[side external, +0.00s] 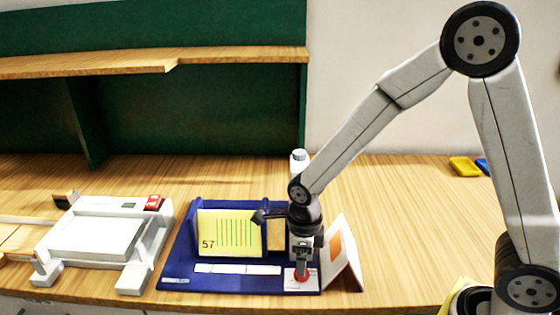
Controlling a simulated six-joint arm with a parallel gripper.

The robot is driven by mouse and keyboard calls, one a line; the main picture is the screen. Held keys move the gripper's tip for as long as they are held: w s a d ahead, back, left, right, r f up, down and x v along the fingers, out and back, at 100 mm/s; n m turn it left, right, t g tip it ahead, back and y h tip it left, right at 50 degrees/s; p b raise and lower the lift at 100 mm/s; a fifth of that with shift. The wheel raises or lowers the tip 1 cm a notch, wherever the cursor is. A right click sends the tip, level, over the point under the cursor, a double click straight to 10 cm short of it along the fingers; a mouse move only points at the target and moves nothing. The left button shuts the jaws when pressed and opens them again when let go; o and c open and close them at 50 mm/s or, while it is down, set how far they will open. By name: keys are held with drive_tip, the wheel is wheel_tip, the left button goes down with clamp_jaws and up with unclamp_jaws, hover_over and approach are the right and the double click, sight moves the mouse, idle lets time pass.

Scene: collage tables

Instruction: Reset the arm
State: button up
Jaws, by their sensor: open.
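My gripper (303,262) points straight down at the right side of a blue stand (178,268). Its tips are just above a red round button (300,277) on a small white plate at the stand's front right corner. I cannot tell whether the tips touch the button. The gripper is open, and nothing shows between its fingers. My arm reaches in from the right, its base at the lower right edge.
The stand holds a yellow card (229,233) marked 57. A white device (95,238) lies left. Yellow (465,166) and blue pieces lie far right. A wooden shelf (150,62) spans the back left. Table right of centre is clear.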

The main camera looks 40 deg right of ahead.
drive_tip(key=shift+r, duration=1.65)
drive_tip(key=shift+f, duration=3.9)
drive_tip(key=shift+n, duration=6.6)
